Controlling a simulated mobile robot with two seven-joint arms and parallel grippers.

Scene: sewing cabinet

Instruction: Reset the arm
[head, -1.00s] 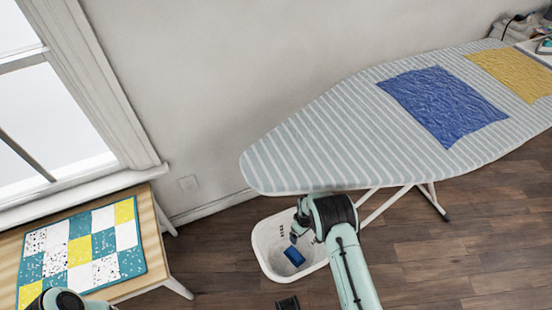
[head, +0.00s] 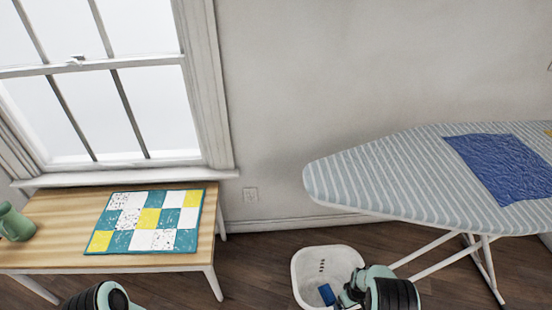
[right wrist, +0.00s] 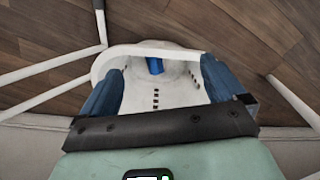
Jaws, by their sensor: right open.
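My right arm reaches over a white basket (head: 312,262) on the floor, with the gripper low at its right side in the head view. In the right wrist view my right gripper (right wrist: 163,66) is open, its two blue fingers wide apart over the basket (right wrist: 140,92). A small blue item (head: 327,294) lies in the basket; it also shows between the fingers in the right wrist view (right wrist: 154,65), apart from them. Part of my left arm shows at the bottom left of the head view; its gripper is out of frame.
A striped ironing board (head: 400,180) with a blue cloth (head: 500,165) stands at the right, its legs beside the basket. A wooden table (head: 60,215) at the left bears a patchwork mat (head: 150,218) and a green mug (head: 14,224). Floor between table and basket is clear.

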